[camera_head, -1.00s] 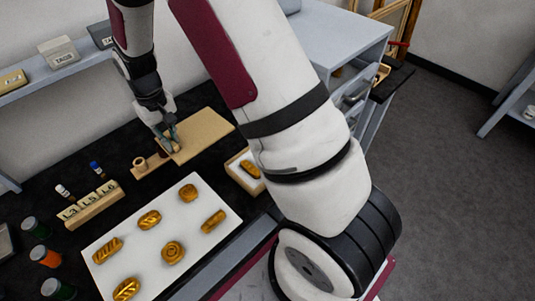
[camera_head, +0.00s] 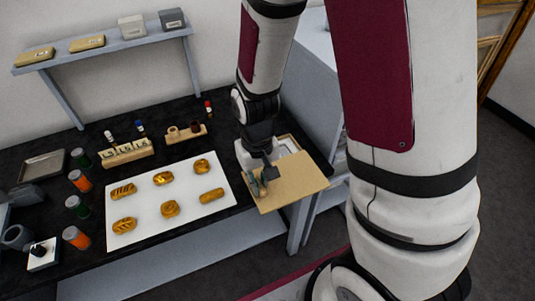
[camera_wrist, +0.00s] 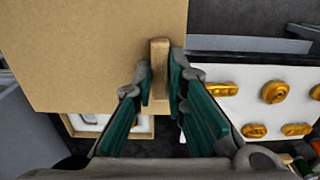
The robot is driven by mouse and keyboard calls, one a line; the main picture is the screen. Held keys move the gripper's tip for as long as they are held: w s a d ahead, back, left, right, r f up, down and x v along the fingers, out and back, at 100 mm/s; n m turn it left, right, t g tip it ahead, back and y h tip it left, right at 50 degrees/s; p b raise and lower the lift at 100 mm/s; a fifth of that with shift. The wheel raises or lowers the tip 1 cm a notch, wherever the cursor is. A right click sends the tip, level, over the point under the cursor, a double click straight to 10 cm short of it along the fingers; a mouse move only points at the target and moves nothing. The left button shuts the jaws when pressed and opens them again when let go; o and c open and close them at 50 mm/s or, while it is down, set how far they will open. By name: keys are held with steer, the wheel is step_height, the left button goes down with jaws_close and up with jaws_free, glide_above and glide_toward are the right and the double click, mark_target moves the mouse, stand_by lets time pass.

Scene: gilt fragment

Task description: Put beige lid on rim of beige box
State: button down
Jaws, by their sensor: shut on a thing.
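The beige lid (camera_head: 292,182) is a flat tan panel, held out near the table's right front corner. My gripper (camera_head: 262,183) is shut on the lid's small wooden handle (camera_wrist: 159,68), near one edge of the panel. The lid fills the upper left of the wrist view (camera_wrist: 85,50). The beige box (camera_head: 289,138) stands behind the lid on the black table, partly hidden by my gripper and the lid. Its pale rim also shows below the lid in the wrist view (camera_wrist: 141,134). The lid is apart from the rim in the head view; most of the box's inside is hidden.
A white board (camera_head: 140,218) with several golden ornaments lies left of the lid. A labelled wooden block (camera_head: 127,153) and a small wooden rack (camera_head: 186,133) stand behind it. Several jars (camera_head: 80,181) line the left. A grey cabinet (camera_head: 316,85) stands right of the table.

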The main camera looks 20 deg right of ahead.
steer(key=w+d, duration=0.1)
steer(key=w, duration=0.3)
steer(key=w+d+f, duration=0.1)
steer(key=w, duration=0.4)
steer(key=w+d, duration=0.1)
steer(key=w, duration=0.3)
steer(key=shift+w+d+f, duration=0.1)
steer(key=shift+w+f, duration=0.05)
steer(key=shift+w, duration=0.2)
steer(key=shift+w+f+p, duration=0.1)
steer(key=shift+f+p, duration=0.55)
steer(key=shift+f, duration=1.1)
steer(key=shift+f, duration=0.1)
steer(key=c, duration=1.6)
jaws_free()
